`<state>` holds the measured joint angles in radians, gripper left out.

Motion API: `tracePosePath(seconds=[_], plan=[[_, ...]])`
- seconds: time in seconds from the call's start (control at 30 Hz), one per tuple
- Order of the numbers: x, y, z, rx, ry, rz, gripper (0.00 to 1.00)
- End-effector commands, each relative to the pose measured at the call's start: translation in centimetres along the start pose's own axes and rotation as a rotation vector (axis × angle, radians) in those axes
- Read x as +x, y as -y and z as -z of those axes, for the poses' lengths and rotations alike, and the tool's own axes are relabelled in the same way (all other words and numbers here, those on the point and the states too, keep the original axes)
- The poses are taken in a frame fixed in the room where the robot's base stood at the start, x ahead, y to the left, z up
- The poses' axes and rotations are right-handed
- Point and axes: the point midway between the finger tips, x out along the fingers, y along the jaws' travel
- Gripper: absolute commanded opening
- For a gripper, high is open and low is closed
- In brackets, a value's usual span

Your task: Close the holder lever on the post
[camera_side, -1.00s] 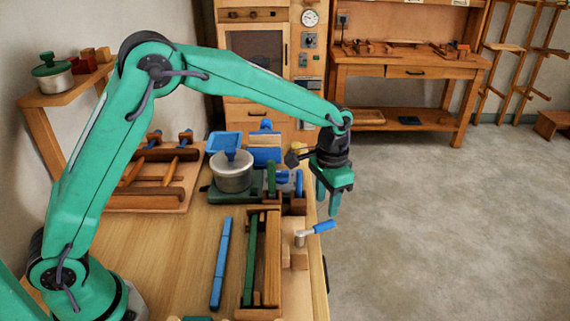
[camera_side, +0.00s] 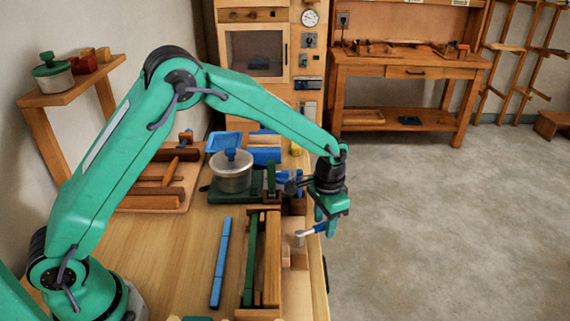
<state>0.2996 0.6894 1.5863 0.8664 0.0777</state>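The holder lever (camera_side: 309,232) has a pale metal arm and a blue handle. It sticks out to the right from the small post (camera_side: 299,240) on the wooden holder (camera_side: 272,258), past the table's right edge. My gripper (camera_side: 325,225) points down at the lever's outer end, its green fingers around or just beside the blue handle. The fingers cover part of the handle, so I cannot tell whether they touch or grip it.
A blue bar (camera_side: 221,262) lies on the table left of the holder. A lidded pot (camera_side: 231,173) stands behind it, with blue trays (camera_side: 224,142) further back. A wooden rack (camera_side: 160,190) is at the back left. Open floor lies to the right.

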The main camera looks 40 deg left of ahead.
Motion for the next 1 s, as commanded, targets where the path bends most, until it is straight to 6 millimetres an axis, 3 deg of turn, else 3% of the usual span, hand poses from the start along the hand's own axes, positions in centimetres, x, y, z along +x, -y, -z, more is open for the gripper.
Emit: tracePosePath(seconds=[0.03, 0.2, 0.57, 1.0], plan=[[0.0, 0.0, 0.0, 0.0, 0.0, 0.0, 0.31], [0.0, 0.0, 0.0, 0.0, 0.0, 0.0, 0.0], [-0.1, -0.4, 0.0, 0.05, -0.001, 0.0, 0.0], [-0.2, -2.2, -0.3, 0.327, -0.002, 0.0, 0.0]])
